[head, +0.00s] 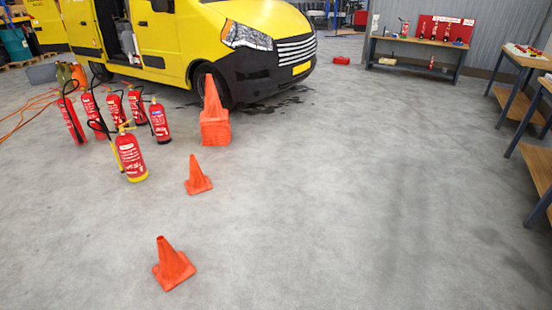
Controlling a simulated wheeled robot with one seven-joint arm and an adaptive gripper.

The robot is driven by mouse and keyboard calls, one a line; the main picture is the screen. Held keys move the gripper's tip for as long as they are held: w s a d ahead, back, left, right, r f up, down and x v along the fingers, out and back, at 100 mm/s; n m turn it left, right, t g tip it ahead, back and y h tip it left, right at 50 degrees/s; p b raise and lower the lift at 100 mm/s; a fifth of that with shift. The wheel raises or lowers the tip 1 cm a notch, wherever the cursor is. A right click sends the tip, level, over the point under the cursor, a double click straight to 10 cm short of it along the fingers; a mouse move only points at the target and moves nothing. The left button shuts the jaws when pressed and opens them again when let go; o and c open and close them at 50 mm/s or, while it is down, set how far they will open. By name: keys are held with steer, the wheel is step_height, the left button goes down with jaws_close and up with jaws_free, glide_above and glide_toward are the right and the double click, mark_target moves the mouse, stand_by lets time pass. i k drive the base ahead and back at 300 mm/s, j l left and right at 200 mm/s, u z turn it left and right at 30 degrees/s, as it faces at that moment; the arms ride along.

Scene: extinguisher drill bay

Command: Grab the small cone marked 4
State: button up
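Two small orange cones stand apart on the grey floor in the head view. The nearer cone (173,265) is at the lower left, and the other cone (197,177) is a little behind it and to the right. A taller stack of orange cones (215,125) stands further back, in front of the van's wheel. I cannot make out a number on any cone, so I cannot tell which is marked 4. My gripper is not in view.
Several red extinguishers (130,156) stand left of the cones, with an orange hose (30,108) behind. A yellow van (240,45) fills the back left. Workbenches (418,44) stand at the back right and right edge. The floor in the middle and right is clear.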

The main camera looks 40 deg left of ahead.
mark_target(174, 268)
steer(key=u, duration=2)
steer(key=i+u, duration=0.1)
steer(key=u, duration=0.15)
steer(key=i+l+u, duration=0.2)
steer(key=i+l, duration=0.4)
steer(key=i+l+u, duration=0.2)
steer(key=i+l, duration=0.35)
steer(key=l, duration=0.2)
